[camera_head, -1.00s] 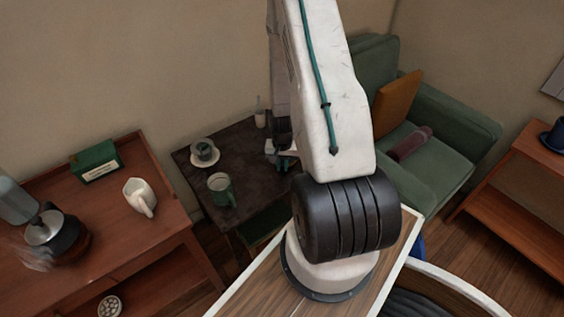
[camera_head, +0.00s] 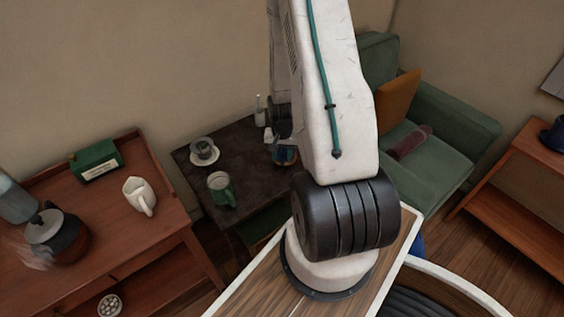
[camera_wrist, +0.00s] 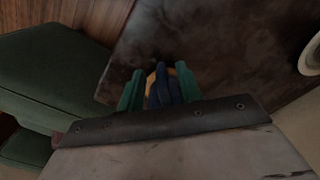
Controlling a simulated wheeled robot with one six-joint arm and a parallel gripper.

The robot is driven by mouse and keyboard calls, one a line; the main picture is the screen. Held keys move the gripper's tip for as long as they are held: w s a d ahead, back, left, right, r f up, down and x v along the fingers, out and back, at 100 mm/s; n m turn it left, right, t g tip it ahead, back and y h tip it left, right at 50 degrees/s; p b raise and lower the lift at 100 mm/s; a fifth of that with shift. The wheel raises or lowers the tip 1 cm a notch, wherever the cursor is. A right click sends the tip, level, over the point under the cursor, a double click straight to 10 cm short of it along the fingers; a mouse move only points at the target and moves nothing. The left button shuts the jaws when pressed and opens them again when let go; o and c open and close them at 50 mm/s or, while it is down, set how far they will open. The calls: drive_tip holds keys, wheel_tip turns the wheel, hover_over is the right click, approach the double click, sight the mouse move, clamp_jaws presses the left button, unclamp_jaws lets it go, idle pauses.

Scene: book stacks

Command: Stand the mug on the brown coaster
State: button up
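My gripper (camera_wrist: 160,82) points down over the dark side table, its green fingers on either side of a dark blue thing (camera_wrist: 163,92) with a tan curved edge behind it. It is probably a mug, but too little shows to be sure. In the head view a small blue thing with an orange-brown top (camera_head: 286,155) shows beside my arm at the table's right side. Whether the fingers press on it is unclear. I cannot make out a brown coaster clearly; my arm hides part of the table.
The dark side table (camera_head: 246,160) also bears a cup on a saucer (camera_head: 204,152) and a white bottle (camera_head: 260,112). A wooden cabinet (camera_head: 140,245) with a white jug (camera_head: 139,194) and coffee pot (camera_head: 55,237) stands left. A green armchair (camera_head: 455,140) stands right. The table's middle is bare.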

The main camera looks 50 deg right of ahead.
drive_tip(key=a+r+n, duration=0.2)
drive_tip(key=a+r, duration=0.3)
drive_tip(key=r, duration=0.5)
drive_tip(key=a+r+n, duration=0.2)
drive_tip(key=a+r, duration=0.3)
drive_tip(key=r, duration=0.5)
drive_tip(key=a+r+n, duration=0.2)
drive_tip(key=a+r, duration=0.3)
drive_tip(key=r, duration=0.5)
drive_tip(key=s+a+r+n+t, duration=0.1)
drive_tip(key=s+a+r+n, duration=0.4)
drive_tip(key=s+a+r, duration=0.6)
drive_tip(key=s+a, duration=0.1)
drive_tip(key=s, duration=0.2)
drive_tip(key=shift+s+r, duration=0.2)
drive_tip(key=shift+s, duration=0.05)
